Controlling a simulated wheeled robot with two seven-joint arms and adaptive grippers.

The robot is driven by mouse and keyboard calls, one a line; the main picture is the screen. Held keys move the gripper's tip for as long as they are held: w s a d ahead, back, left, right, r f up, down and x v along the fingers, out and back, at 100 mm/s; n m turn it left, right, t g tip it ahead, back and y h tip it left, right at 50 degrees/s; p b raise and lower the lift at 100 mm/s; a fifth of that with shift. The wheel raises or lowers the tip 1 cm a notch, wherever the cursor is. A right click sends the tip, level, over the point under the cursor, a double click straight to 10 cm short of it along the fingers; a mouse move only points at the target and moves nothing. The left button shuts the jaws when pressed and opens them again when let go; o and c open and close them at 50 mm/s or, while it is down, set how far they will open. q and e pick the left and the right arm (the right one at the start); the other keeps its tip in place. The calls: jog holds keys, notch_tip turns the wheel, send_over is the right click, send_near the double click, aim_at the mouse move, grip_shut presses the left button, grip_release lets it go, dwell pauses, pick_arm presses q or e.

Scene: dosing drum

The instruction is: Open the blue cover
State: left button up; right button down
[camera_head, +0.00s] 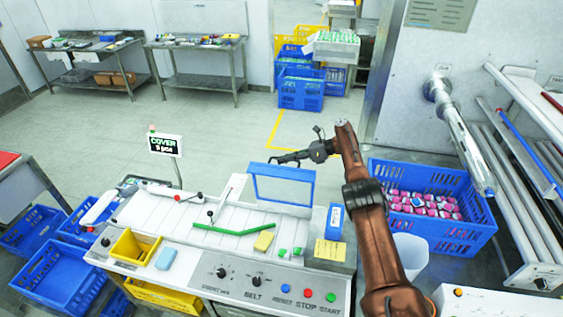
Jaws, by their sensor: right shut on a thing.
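The blue cover (283,200), a blue frame with a see-through pane, stands tilted up at the back right of the white machine (140,213). My right gripper (277,160) is at the top edge of the cover, its fingers shut on that edge. Its arm comes in from the lower right. The exact finger contact is small and hard to make out. My left gripper is not in view.
A green bar (232,231) and a yellow block (264,241) lie on the machine top. A blue box (335,218) stands right of the cover. A blue crate of pink-and-white packs (440,232) is at the right. Control buttons line the front.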

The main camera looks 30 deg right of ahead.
jog(key=c, duration=2)
grip_release()
jog(key=shift+w, duration=0.1)
jog(key=shift+c, duration=0.2)
jog(key=v, duration=0.7)
jog(key=shift+d, duration=0.3)
jog(key=shift+r, duration=0.1)
